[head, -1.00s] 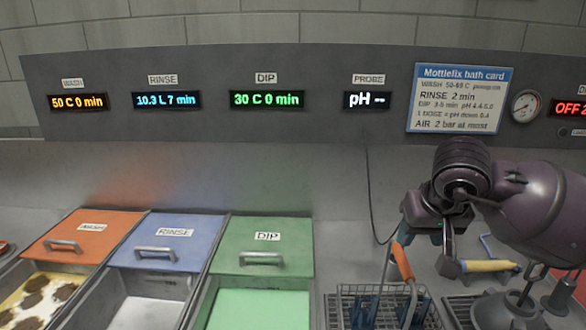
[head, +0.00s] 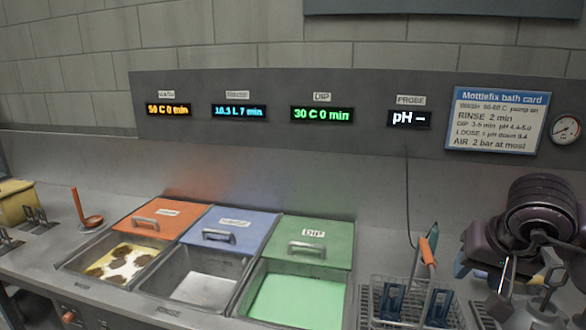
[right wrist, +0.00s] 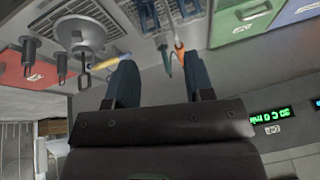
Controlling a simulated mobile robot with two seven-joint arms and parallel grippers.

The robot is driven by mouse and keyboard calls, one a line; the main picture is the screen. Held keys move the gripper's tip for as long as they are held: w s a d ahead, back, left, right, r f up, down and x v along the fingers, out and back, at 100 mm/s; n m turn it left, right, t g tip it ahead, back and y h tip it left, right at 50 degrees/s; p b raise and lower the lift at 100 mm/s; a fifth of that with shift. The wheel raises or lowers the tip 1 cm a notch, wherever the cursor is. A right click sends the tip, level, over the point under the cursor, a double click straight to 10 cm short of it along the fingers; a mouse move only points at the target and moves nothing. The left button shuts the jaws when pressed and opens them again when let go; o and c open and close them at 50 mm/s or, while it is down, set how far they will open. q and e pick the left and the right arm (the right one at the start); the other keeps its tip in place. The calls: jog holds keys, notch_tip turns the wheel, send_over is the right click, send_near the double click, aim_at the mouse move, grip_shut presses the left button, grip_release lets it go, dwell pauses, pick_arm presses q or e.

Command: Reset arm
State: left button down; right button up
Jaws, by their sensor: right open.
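My right gripper (head: 527,285) is at the right edge of the head view, on a dark purple arm, to the right of the wire rack (head: 418,290). In the right wrist view its two blue-grey fingers (right wrist: 160,78) stand wide apart with nothing held between them. An orange-handled tool (head: 427,250) stands at the rack and also shows beyond the fingers in the right wrist view (right wrist: 179,50). My left gripper does not show.
Orange (head: 155,218), blue (head: 232,228) and green (head: 312,240) lids cover the rear of three baths. A spotted hide lies in the left bath.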

jog(key=w+a+r+m+t+y, duration=0.1)
jog(key=a+r+m+y, duration=0.3)
jog(key=a+m+y, duration=0.45)
jog(key=w+a+r+m+t+y, duration=0.1)
jog(key=a+r+m+y, duration=0.45)
jog(key=m+y, duration=0.6)
jog(key=w+d+f+m+t+h, duration=0.35)
jog(key=f+m+t+h, duration=0.2)
jog(key=m, duration=0.75)
jog(key=w+d+f+m+t+h, duration=0.2)
jog(key=d+f+m+t+h, duration=0.4)
jog(key=m, duration=0.7)
notch_tip(320, 180, down, 14)
jog(key=s+d+m+h, duration=0.2)
jog(key=m+h, duration=0.3)
jog(key=m, duration=0.7)
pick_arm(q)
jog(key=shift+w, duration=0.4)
pick_arm(e)
jog(key=s+f+m+g+h, duration=0.3)
jog(key=s+f+m+g, duration=0.3)
jog(key=s+f, duration=1.4)
jog(key=shift+f+m, duration=0.45)
jog(key=shift+m, duration=0.75)
